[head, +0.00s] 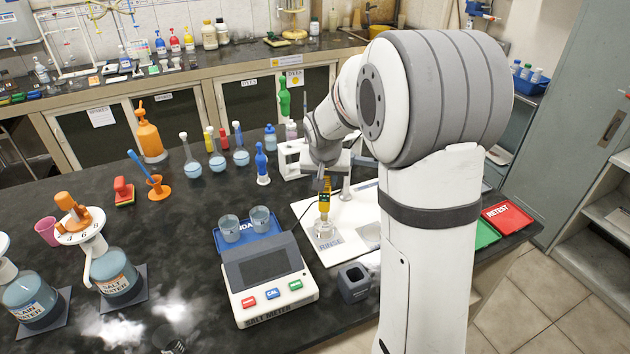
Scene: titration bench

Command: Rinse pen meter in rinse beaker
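The yellow pen meter (324,204) hangs upright below my gripper (326,184). My gripper appears shut on its upper end. The clear rinse beaker (326,234) stands on a white mat (343,249) marked RINSE. The pen meter's lower end is at the beaker's mouth; the glass makes it hard to tell how deep its tip is. My arm hides part of the mat's right side.
A salt meter console (265,270) with two small beakers (229,229) behind it stands to the left. A dark grey block with an opening (353,284) is in front of the mat. Green (484,234) and red (506,216) trays lie right. Salt water jar (117,273) stands far left.

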